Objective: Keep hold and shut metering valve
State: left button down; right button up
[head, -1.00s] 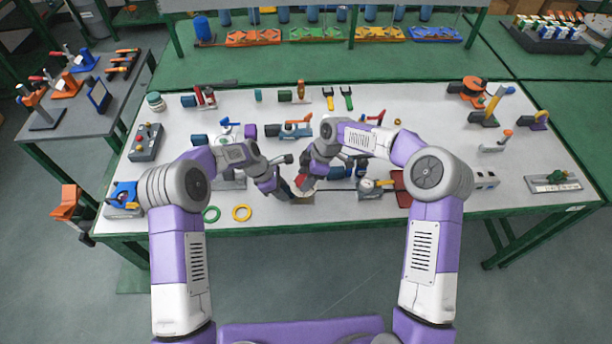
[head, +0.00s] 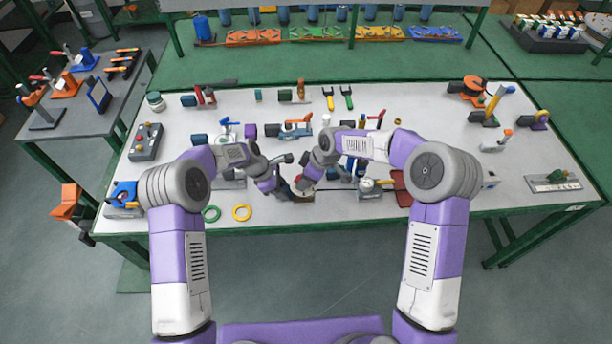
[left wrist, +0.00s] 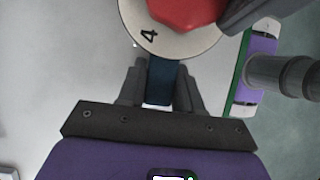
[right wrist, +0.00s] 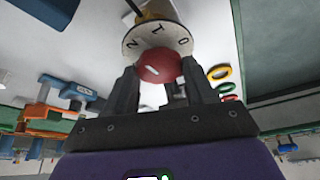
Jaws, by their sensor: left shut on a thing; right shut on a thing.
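The metering valve has a red knob (right wrist: 160,66) above a pale round dial (right wrist: 158,38) with black numbers. A brass-coloured part (right wrist: 155,10) shows beyond the dial. In the left wrist view the red knob (left wrist: 187,12) is cut off by the top edge, and the dial (left wrist: 150,38) shows a 4. My left gripper (left wrist: 161,80) is shut on a dark blue part (left wrist: 161,90) beside the dial. My right gripper (right wrist: 168,85) is shut on the red knob. In the head view both grippers meet at the valve, which they mostly hide near the table's front edge.
Right of the valve stands a gauge block (head: 369,187), with a dark red piece (head: 402,189) beside it. A green ring (head: 211,213) and a yellow ring (head: 241,212) lie at the front left. Several tools stand farther back. The table's right-centre is fairly clear.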

jog(key=m, duration=0.2)
jog(key=m+t+h, duration=0.1)
jog(key=m, duration=0.1)
jog(key=m+t, duration=0.1)
jog(key=m, duration=0.2)
jog(key=shift+s+a+h, duration=0.2)
jog(key=shift+a+h, duration=0.05)
jog(key=shift+h, duration=0.15)
jog(key=m+h, duration=0.1)
jog(key=m, duration=0.2)
jog(key=m+h, duration=0.1)
jog(key=m, duration=0.2)
jog(key=shift+a+t, duration=0.1)
jog(key=shift+t, duration=0.2)
jog(key=o, duration=1)
jog(key=shift+o, duration=0.2)
jog(key=v, duration=1.2)
jog(key=shift+s, duration=0.1)
